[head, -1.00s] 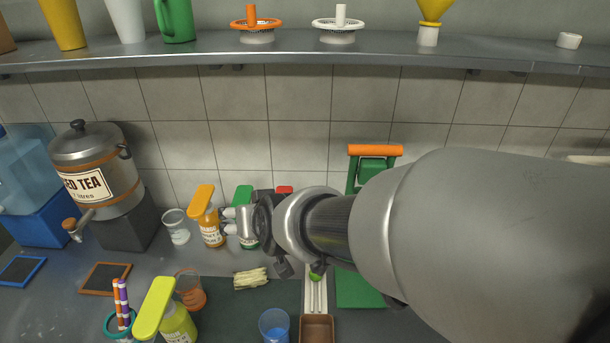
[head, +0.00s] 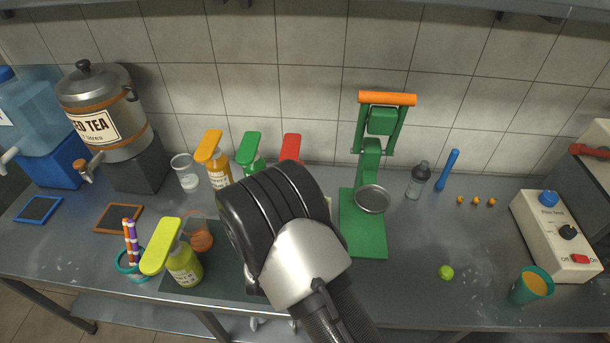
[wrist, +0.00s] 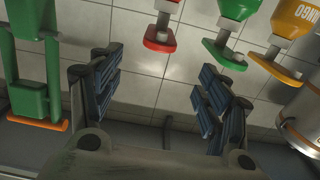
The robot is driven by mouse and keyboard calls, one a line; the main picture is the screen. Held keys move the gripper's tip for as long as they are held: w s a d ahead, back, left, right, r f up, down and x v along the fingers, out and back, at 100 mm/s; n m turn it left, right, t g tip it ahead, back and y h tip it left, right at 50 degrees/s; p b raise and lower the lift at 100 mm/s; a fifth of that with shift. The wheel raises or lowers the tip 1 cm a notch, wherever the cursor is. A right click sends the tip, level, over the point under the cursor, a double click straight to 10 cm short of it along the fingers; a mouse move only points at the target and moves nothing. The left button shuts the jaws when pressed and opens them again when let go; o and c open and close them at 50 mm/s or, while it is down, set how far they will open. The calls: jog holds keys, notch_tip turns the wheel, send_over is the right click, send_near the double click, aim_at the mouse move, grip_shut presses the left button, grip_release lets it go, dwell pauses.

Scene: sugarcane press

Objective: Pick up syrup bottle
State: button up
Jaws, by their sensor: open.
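Several syrup bottles with coloured pump tops stand on the counter. In the head view an orange-topped bottle (head: 216,170), a green-topped bottle (head: 250,155) and a red-topped bottle (head: 290,147) stand in a row near the wall, the red one partly hidden by my arm. A yellow-green bottle (head: 184,266) stands nearer the front. My gripper (wrist: 155,95) is open and empty in the wrist view. The red (wrist: 161,38), green (wrist: 226,52) and orange (wrist: 279,64) tops show upside down there, beyond the fingers. My wrist hides the fingers in the head view.
A green press (head: 365,225) with an orange handle stands right of my arm. A tea urn (head: 105,110), a glass (head: 185,172) and a teal holder with straws (head: 130,262) are left. A white control box (head: 556,235) and a teal cup (head: 532,285) are right.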

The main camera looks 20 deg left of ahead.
jog(key=b, duration=0.2)
send_near(290, 148)
jog(key=x, duration=0.5)
jog(key=shift+f, duration=0.1)
jog(key=x, duration=0.1)
jog(key=b+x, duration=0.1)
jog(key=x, duration=0.2)
jog(key=shift+w+f, duration=0.15)
jog(key=shift+f, duration=0.15)
jog(key=shift+w+r, duration=0.1)
jog(key=shift+w, duration=0.3)
jog(key=shift+c, duration=0.5)
grip_shut()
jog(key=shift+a+r, duration=0.1)
jog(key=shift+r, duration=0.15)
